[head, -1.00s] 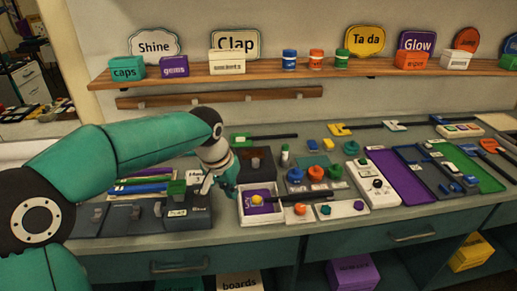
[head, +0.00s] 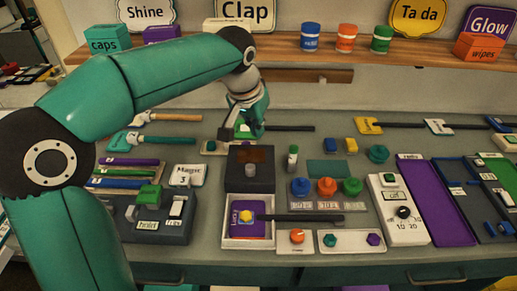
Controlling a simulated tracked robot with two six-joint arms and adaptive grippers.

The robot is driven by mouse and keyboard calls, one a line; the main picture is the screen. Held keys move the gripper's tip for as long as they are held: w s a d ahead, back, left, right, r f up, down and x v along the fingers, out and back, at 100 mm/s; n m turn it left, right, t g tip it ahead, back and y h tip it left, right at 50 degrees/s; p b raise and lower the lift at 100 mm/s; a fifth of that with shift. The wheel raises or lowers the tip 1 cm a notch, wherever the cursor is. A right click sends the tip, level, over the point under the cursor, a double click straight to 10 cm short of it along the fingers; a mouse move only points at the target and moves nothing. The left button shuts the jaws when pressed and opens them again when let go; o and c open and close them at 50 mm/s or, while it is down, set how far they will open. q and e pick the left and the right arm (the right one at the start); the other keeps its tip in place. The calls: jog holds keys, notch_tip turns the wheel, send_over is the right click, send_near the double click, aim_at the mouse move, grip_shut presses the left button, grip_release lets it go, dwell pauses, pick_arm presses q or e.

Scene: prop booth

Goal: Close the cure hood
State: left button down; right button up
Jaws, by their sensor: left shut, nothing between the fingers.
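What looks like the cure hood is a dark piece with a brown amber window (head: 250,156) and a small grey knob, near the middle of the bench. It stands directly behind a white open-topped tray (head: 227,232), where a purple card with a yellow knob lies uncovered. Whether the dark piece is a raised lid or a separate box, I cannot tell. My left gripper (head: 226,131) is shut and empty, at the far left side of the dark piece, past its back edge. Contact between them cannot be made out. My right gripper is not in view.
A black-handled tool (head: 300,218) crosses the tray's right side. A shelf (head: 400,58) runs along the wall.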

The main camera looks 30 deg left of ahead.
aim_at(257, 167)
pick_arm(q)
jog(key=x, duration=0.9)
jog(key=shift+a+f+p, duration=0.15)
jog(key=shift+f+p, duration=0.15)
jog(key=s, duration=0.3)
jog(key=shift+r, duration=0.1)
jog(key=shift+s+p, duration=0.3)
jog(key=shift+s, duration=0.1)
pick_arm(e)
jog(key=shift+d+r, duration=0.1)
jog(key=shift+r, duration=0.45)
pick_arm(q)
jog(key=shift+s, duration=0.1)
jog(key=shift+s+d+f+b, duration=0.3)
jog(key=shift+d+b, duration=0.05)
jog(key=shift+d, duration=0.05)
jog(key=s+d+b, duration=0.4)
jog(key=s+d, duration=0.3)
jog(key=s, duration=0.4)
jog(key=shift+s+b, duration=0.3)
jog(key=shift+b, duration=0.1)
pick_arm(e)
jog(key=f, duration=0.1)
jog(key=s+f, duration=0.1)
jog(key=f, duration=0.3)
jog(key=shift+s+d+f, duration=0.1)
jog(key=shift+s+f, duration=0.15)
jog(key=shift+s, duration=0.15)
